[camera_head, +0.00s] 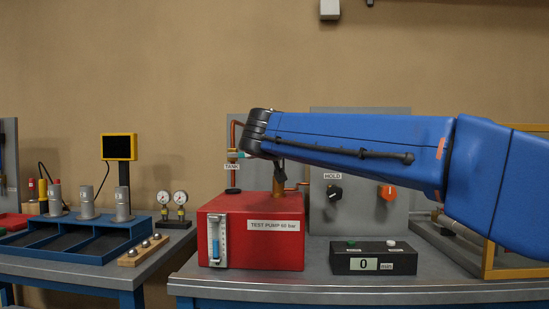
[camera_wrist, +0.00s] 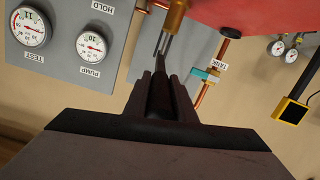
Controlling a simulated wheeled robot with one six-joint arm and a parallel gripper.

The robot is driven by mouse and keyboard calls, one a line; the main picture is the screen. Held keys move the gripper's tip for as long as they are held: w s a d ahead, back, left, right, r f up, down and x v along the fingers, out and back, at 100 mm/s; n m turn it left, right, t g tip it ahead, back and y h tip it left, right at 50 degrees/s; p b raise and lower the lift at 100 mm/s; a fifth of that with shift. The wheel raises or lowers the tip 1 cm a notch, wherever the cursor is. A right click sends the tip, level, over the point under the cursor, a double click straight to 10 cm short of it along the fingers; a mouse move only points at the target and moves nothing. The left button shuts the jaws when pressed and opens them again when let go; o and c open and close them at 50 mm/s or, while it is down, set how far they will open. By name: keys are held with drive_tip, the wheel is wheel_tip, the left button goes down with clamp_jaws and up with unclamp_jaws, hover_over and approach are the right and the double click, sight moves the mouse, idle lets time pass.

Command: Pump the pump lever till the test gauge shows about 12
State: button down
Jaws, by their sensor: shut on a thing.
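The red test pump box (camera_head: 290,258) stands on the right bench, with a label reading TEST PUMP 60 bar. In the wrist view my gripper (camera_wrist: 160,88) is shut on the dark pump lever (camera_wrist: 166,65), which runs up to a brass-coloured post (camera_wrist: 175,17). The test gauge (camera_wrist: 29,27) is at the upper left of the wrist view, with a figure that looks like 11. The pump gauge (camera_wrist: 92,46) beside it seems to show 10. In the head view my arm hides both gauges and most of the lever.
A grey panel (camera_head: 353,222) behind the pump bears a black HOLD knob (camera_head: 334,193) and an orange knob (camera_head: 387,192). A black timer box (camera_head: 342,264) showing 0 stands right of the pump. A copper tank pipe (camera_head: 233,180) rises at its left.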

drive_tip(key=shift+r, duration=0.2)
drive_tip(key=c, duration=1.5)
unclamp_jaws()
drive_tip(key=shift+s, duration=0.1)
drive_tip(key=s, duration=0.5)
drive_tip(key=s+r, duration=0.1)
drive_tip(key=s, duration=0.5)
drive_tip(key=s+r, duration=0.1)
drive_tip(key=s, duration=0.5)
drive_tip(key=shift+a+r, duration=0.25)
drive_tip(key=shift+a, duration=0.05)
